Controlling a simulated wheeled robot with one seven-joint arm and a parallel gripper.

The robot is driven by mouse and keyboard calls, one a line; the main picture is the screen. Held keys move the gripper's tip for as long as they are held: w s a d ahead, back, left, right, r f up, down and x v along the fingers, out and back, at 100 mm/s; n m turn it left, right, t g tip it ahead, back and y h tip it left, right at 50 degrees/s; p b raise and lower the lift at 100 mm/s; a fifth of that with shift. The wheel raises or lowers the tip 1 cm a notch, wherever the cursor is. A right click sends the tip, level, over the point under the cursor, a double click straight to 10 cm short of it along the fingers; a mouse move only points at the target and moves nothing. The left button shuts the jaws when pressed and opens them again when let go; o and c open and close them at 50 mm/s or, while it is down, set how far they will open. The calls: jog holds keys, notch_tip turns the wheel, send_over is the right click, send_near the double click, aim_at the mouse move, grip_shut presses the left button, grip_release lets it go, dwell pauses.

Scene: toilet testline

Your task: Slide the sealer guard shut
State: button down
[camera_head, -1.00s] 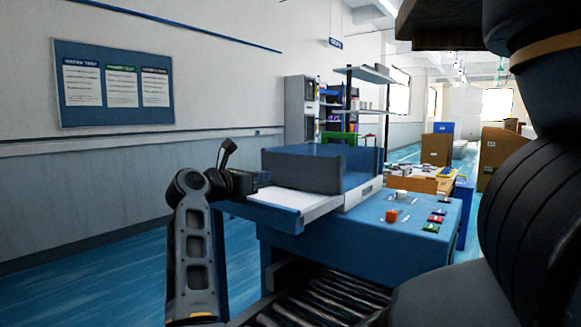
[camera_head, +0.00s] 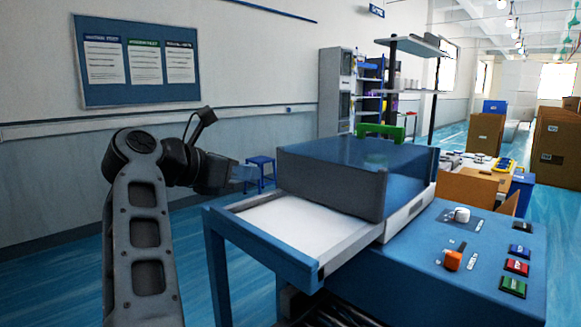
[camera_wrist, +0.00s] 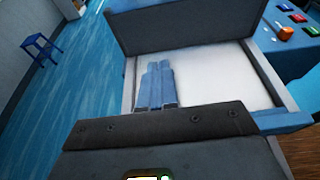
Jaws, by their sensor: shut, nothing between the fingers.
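In the wrist view the guard (camera_wrist: 170,25) stands beyond the white bed (camera_wrist: 215,80). My gripper (camera_head: 250,172) is just left of the guard in the head view, apart from it by a small gap. In the wrist view its blue fingers (camera_wrist: 158,68) are together and empty, over the bed's left part, pointing at the guard.
An orange knob (camera_head: 453,260), a white knob (camera_head: 460,214) and several coloured buttons (camera_head: 516,267) sit on the sealer's right panel. A blue stool (camera_head: 260,172) stands on the floor behind my gripper. A raised frame rail (camera_head: 260,240) edges the bed.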

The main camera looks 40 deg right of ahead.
jog(key=p, duration=0.2)
send_near(302, 173)
jog(key=x, duration=0.5)
jog(key=shift+d+f, duration=0.1)
jog(key=shift+f, duration=0.1)
jog(key=shift+d+p, duration=0.3)
jog(key=shift+d, duration=0.35)
jog(key=shift+f, duration=0.1)
